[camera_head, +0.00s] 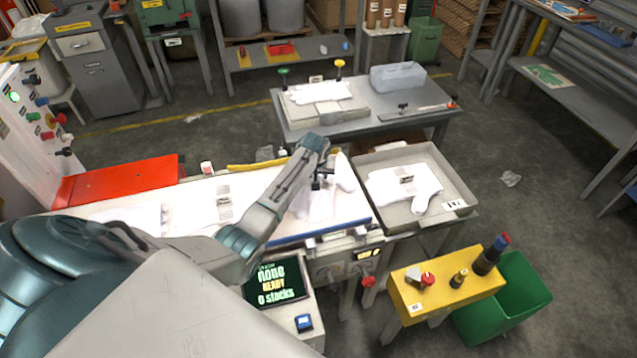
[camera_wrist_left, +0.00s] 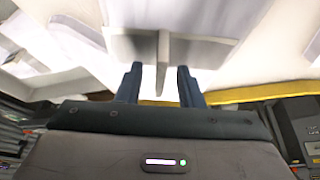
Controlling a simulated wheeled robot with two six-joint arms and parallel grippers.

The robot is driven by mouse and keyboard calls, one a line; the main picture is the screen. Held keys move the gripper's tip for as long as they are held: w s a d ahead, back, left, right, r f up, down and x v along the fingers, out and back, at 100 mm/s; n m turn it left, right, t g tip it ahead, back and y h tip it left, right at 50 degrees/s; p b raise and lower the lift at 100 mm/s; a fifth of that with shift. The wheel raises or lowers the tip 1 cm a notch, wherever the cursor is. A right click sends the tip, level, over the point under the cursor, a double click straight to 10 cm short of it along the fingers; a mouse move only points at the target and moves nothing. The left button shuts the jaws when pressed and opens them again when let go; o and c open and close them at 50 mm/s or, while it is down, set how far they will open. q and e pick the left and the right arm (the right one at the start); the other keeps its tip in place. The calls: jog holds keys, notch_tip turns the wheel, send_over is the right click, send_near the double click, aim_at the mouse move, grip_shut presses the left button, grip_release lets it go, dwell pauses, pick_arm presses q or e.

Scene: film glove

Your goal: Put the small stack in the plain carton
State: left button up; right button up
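My left gripper (camera_head: 322,178) is over the right end of the white work table, close to white film pieces (camera_head: 318,206). In the left wrist view its two fingers (camera_wrist_left: 160,85) are apart, with a thin grey upright tab between them and a visible gap on each side. The tab rises from a grey band (camera_wrist_left: 135,48) across white film. Another white stack with a grey band (camera_head: 224,203) lies further left. A larger white stack (camera_head: 425,183) with a label lies in a grey tray (camera_head: 372,158). I cannot pick out the plain carton for certain. My right gripper is out of view.
A screen (camera_head: 278,282) reads "none READY 0 stacks". A yellow stand (camera_head: 440,292) with knobs and a green bin (camera_head: 505,300) are at the front right. A grey table (camera_head: 370,125) with more white film stands behind. Open floor lies to the right.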

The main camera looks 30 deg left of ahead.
pick_arm(q)
grip_shut()
jog(key=shift+r, duration=0.1)
